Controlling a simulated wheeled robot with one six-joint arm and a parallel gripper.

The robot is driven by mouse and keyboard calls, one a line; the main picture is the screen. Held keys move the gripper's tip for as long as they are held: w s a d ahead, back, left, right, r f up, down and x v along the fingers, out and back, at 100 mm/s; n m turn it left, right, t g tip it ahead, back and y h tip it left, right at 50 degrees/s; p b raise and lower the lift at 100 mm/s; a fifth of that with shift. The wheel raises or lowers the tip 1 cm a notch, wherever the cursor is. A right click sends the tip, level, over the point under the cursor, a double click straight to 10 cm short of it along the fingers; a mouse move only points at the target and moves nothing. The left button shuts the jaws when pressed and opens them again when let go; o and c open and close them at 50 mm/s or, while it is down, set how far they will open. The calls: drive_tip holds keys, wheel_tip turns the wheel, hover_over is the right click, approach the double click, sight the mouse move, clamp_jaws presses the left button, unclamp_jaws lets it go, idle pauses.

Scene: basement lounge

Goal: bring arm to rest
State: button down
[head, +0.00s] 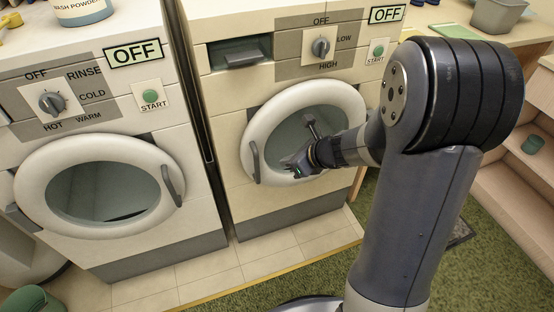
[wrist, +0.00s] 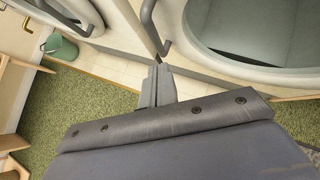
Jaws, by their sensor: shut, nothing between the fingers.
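My gripper (head: 298,164) is in front of the right machine's round door in the head view. Its fingers are shut and empty. In the wrist view my gripper (wrist: 158,72) shows as two closed fingers, with a dark door handle (wrist: 147,22) beyond them. My arm reaches in from the right side of the head view and bends down toward the door.
The right machine (head: 225,95) has its round door closed, with a handle (head: 255,162) on its left. The left machine (head: 95,130) also has a closed door. Green carpet (head: 330,265) lies in front. Wooden steps (head: 515,165) stand at right. A bucket (wrist: 60,47) stands on the floor.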

drive_tip(key=p+v, duration=0.1)
drive_tip(key=v, duration=0.4)
drive_tip(key=shift+f, duration=0.15)
drive_tip(key=w+a+r+b+x, duration=0.1)
drive_tip(key=b+x, duration=0.2)
drive_tip(key=x, duration=0.9)
drive_tip(key=shift+r, duration=0.25)
drive_tip(key=shift+s+a, duration=0.1)
